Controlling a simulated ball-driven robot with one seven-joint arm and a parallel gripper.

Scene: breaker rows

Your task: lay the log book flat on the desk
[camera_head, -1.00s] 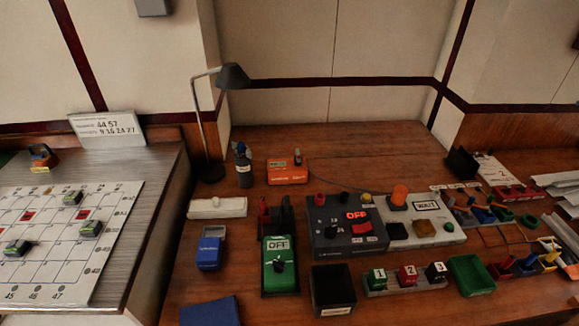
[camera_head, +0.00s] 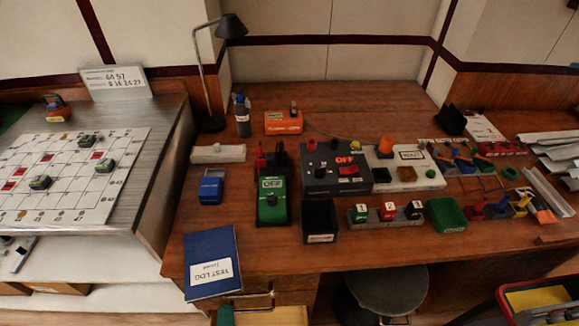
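The log book (camera_head: 210,258) is dark blue with a white label reading "TEST LOG". It lies at the front left corner of the wooden desk (camera_head: 345,246), label side up and slightly turned. Its near end reaches past the desk's front edge in the picture and appears to overhang it. I cannot tell whether it is tilted. My gripper is not in view.
A green OFF switch unit (camera_head: 272,200), a blue box (camera_head: 211,187) and a black bin (camera_head: 320,221) stand behind the book. Bare desk lies to its right. A stool (camera_head: 388,290) stands below the front edge.

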